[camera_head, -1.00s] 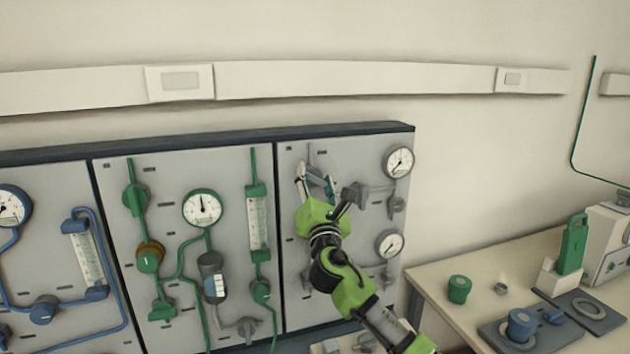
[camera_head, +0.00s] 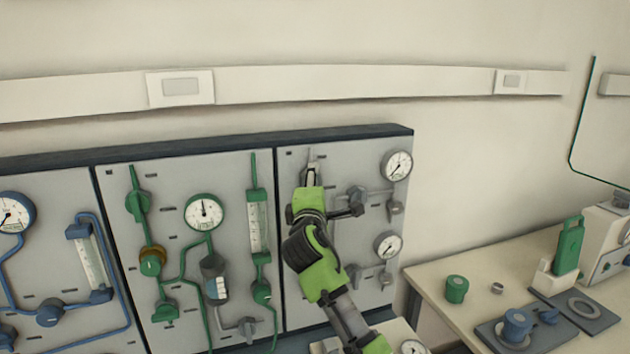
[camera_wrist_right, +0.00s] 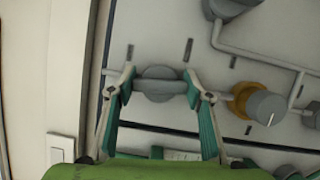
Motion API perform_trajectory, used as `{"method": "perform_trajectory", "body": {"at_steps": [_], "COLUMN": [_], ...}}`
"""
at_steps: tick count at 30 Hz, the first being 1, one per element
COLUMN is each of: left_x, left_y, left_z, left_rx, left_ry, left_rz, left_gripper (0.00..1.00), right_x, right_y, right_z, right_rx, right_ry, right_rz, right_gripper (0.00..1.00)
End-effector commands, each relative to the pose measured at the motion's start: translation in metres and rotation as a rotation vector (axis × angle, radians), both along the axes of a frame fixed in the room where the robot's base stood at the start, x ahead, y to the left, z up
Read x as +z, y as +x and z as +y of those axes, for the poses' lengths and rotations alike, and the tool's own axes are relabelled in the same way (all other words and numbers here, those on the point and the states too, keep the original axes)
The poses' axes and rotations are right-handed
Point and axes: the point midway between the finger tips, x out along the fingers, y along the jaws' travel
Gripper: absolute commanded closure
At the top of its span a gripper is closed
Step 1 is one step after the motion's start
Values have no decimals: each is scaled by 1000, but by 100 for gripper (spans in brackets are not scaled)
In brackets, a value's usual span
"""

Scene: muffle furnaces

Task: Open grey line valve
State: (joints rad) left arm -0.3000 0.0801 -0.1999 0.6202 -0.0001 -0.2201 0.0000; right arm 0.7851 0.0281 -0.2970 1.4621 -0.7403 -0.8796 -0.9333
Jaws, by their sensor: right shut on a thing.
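The grey line valve (camera_wrist_right: 160,85) shows in the wrist view as a round grey body with a bar handle across it. My right gripper (camera_wrist_right: 158,88) has one finger at each end of the handle and is shut on it. In the head view my right gripper (camera_head: 311,174) points up at the top left of the grey-line panel (camera_head: 338,168), and the valve is mostly hidden behind it. My left gripper is in neither view.
Grey pipes and a knob with a brass collar (camera_wrist_right: 262,105) lie beside the valve. Two gauges (camera_head: 397,165) (camera_head: 387,245) sit at the panel's right. A green-line panel (camera_head: 225,170) adjoins on the left. A table (camera_head: 425,275) with equipment stands at right.

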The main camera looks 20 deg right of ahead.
Motion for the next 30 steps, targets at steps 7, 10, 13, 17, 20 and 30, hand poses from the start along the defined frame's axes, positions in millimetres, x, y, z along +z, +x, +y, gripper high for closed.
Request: {"method": "perform_trajectory", "body": {"at_steps": [7,10,13,17,20,30], "left_x": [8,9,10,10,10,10], "left_y": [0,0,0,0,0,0], "left_z": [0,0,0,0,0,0], "left_rx": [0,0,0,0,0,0], "left_ry": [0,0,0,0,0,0], "left_rz": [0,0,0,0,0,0], "left_gripper": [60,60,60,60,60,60], "right_x": [-1,-1,-2,-2,-2,-2], "right_y": [0,0,0,0,0,0], "right_z": [0,0,0,0,0,0], "right_rx": [0,0,0,0,0,0], "right_ry": [108,133,147,154,155,153], "right_rz": [6,7,8,9,8,8], "right_gripper": [75,75,75,75,75,36]}}
